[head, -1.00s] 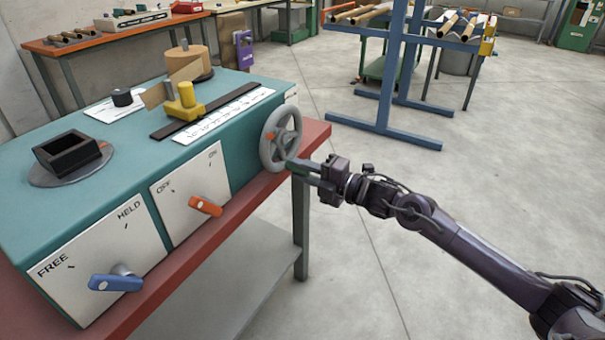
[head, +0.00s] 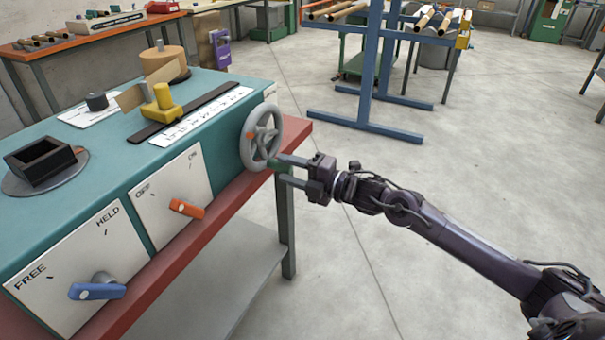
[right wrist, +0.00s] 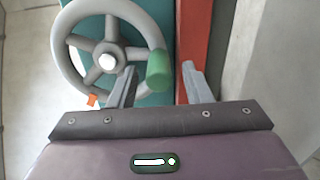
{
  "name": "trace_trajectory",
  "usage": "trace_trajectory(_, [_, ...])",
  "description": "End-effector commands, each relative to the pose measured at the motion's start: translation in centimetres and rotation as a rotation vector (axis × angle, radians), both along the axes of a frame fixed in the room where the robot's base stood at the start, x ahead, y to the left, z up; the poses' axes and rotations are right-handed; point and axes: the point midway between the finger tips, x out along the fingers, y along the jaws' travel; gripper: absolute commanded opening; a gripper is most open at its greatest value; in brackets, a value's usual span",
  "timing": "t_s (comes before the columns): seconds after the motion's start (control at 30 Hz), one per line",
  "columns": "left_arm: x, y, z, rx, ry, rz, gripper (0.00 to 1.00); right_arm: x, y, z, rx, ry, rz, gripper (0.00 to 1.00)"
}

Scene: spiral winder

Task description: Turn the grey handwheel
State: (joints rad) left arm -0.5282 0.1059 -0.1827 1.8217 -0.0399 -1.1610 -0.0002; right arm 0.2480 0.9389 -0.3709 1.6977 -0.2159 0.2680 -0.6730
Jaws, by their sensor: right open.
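The grey handwheel (head: 248,138) is on the right end of the teal machine (head: 215,113). It has several spokes and an orange mark (head: 250,135) on its rim. In the right wrist view the wheel (right wrist: 66,62) shows a green handle (right wrist: 157,67) on its rim. My right gripper (head: 281,169) is open at the wheel's lower right side. In the right wrist view its two fingers (right wrist: 157,88) stand apart, with the green handle just ahead of the gap between them. I cannot tell whether they touch it. My left gripper is not in view.
An orange lever (head: 187,209) and a blue lever (head: 97,291) stick out from the machine's front. A red bench (head: 297,132) carries the machine. A blue rack (head: 376,75) stands behind my right arm.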

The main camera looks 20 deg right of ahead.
Motion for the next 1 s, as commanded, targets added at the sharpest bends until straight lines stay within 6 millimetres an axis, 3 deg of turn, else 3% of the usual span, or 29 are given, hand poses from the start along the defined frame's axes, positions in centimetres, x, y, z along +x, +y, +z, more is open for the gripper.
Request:
trace_trajectory(0.2, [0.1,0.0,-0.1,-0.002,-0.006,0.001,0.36,-2.7,-2.1,-0.3,-0.005,0.006,0.0,0.44])
trace_trajectory(0.43, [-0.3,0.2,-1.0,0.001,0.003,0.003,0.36,-4.6,-3.6,-0.2,-0.002,0.005,-0.001,0.44])
trace_trajectory(1.0, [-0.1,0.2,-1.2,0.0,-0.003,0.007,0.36,-5.3,-3.7,0.0,0.016,0.02,0.003,0.44])
